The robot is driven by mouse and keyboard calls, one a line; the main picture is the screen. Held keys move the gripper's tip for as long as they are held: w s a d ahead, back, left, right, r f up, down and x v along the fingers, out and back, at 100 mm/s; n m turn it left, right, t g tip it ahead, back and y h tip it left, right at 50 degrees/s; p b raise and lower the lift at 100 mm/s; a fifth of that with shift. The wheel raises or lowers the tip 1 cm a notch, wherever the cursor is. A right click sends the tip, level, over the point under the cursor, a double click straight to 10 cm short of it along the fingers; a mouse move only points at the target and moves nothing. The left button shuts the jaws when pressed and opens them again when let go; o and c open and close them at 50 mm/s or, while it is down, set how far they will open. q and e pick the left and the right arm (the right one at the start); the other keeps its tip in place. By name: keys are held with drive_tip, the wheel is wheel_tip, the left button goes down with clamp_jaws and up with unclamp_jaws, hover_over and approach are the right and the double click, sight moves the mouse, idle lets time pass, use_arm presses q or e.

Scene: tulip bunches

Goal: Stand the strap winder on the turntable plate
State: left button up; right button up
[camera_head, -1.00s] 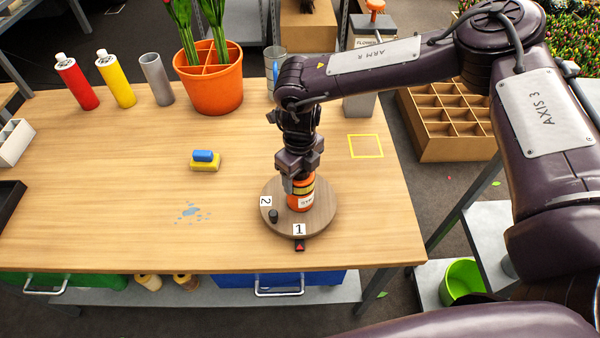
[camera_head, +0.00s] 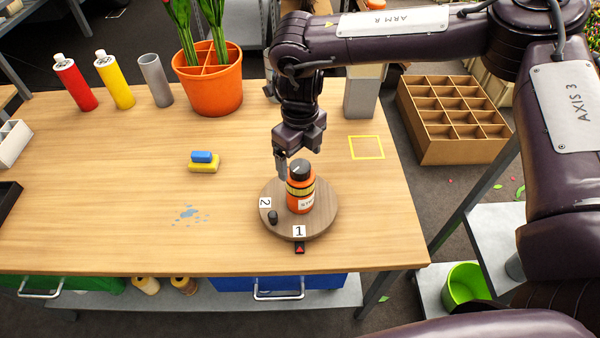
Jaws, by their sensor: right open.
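The strap winder (camera_head: 300,187) is an orange and black cylinder with a white label. It stands upright on the round wooden turntable plate (camera_head: 322,222), a little above the plate's middle in the picture. The plate carries white cards numbered 1 and 2 and a small dark knob. My right gripper (camera_head: 283,166) is open and empty, just above and behind the winder's top, at its upper left. The winder's dark top shows clear of the fingers. My left gripper is not in view.
A yellow and blue block (camera_head: 204,162) lies left of the plate, above a small blue puddle (camera_head: 188,214). An orange pot (camera_head: 214,92), a grey cylinder (camera_head: 155,80) and two bottles stand at the back. A yellow square outline (camera_head: 366,147) marks bare table at right.

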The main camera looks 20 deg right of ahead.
wheel_tip(320, 180, up, 5)
drive_tip(key=shift+r+b, duration=0.2)
drive_tip(key=shift+b, duration=0.25)
drive_tip(key=shift+s+f, duration=0.1)
